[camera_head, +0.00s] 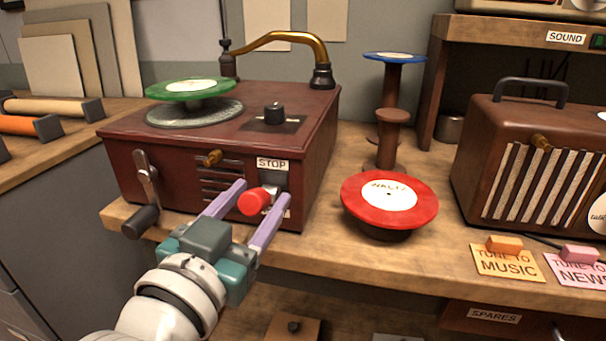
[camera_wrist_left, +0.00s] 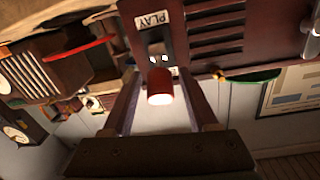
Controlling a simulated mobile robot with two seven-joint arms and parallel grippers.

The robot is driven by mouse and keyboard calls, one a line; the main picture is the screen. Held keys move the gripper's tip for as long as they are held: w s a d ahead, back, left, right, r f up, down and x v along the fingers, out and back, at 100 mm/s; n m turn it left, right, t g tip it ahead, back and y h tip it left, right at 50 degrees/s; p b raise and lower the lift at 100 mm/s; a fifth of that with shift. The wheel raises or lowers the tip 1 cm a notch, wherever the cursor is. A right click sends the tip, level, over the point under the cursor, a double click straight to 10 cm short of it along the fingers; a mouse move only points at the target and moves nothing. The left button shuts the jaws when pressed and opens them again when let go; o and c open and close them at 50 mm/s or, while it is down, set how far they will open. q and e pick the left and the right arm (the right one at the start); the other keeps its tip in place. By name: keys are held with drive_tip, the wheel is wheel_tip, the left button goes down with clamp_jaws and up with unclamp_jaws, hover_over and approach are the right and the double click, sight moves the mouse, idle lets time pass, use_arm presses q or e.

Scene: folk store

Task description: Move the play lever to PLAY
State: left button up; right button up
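The play lever has a red knob (camera_head: 254,201) and sits in a dark plate on the front of the dark red record player (camera_head: 235,125). A STOP label (camera_head: 272,163) is above it. In the left wrist view, which is upside down, a PLAY label (camera_wrist_left: 152,20) is at the plate's other end, and the red knob (camera_wrist_left: 160,87) is between my fingers. My left gripper (camera_head: 264,190) is open, with its lilac fingers on either side of the knob. Gaps show beside the knob in the wrist view. The lever's exact position is partly hidden. My right gripper is not in view.
A crank (camera_head: 147,180) hangs at the player's left front. A green record (camera_head: 190,88) is on its turntable. A red record (camera_head: 389,200) stands on a spindle to the right, before a blue one (camera_head: 394,58). A brown radio (camera_head: 540,155) is farther right.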

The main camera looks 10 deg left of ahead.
use_arm(q)
clamp_jaws()
idle(1.2)
